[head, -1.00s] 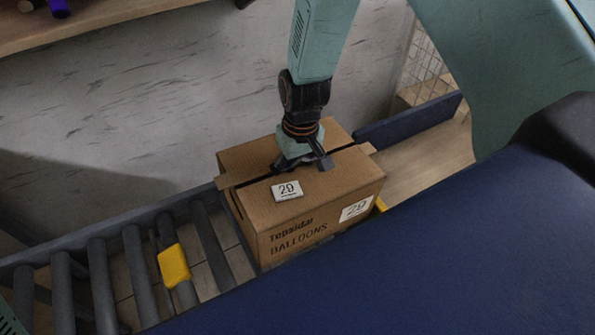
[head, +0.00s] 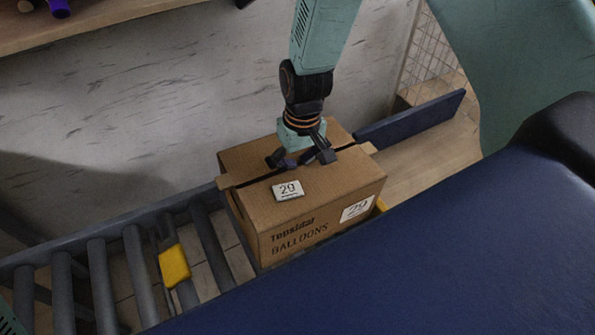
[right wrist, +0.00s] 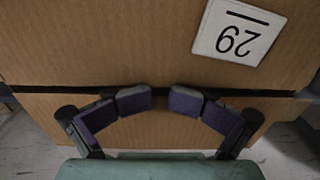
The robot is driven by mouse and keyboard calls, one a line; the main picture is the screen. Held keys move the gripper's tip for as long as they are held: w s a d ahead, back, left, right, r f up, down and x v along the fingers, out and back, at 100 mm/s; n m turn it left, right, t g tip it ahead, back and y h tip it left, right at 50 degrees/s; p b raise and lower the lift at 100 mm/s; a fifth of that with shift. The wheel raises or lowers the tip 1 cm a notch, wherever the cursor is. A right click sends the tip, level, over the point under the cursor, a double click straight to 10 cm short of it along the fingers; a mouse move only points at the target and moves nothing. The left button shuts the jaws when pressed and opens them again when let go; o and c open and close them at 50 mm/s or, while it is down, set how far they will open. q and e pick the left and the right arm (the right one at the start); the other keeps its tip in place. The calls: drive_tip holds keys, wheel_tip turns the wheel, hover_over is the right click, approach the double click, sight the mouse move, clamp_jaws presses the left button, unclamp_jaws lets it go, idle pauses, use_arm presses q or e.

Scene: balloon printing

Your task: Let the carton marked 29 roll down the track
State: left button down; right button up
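The brown carton (head: 300,220), marked 29 on its top and side labels, sits upright at the right end of the visible rollers. Its front reads "Topsidar BALLOONS". The roller track (head: 131,262) runs to the lower left. My right gripper (head: 302,160) is over the carton's top, near the dark seam. In the right wrist view, its two dark fingers (right wrist: 161,100) bow inward with a small gap between the tips and nothing held. The carton (right wrist: 110,45) and its 29 label fill that view. Whether the fingers touch the cardboard is unclear. My left gripper is out of view.
A yellow block (head: 174,265) sits among the rollers, left of the carton. A dark blue panel (head: 410,120) stands behind right. A large blue surface (head: 420,270) hides the near side. The rollers left of the yellow block are bare.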

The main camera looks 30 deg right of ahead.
wheel_tip(320, 180, up, 10)
drive_tip(key=shift+d+r, duration=0.2)
idle(0.3)
drive_tip(key=shift+a+f, duration=0.15)
drive_tip(key=shift+f, duration=3.05)
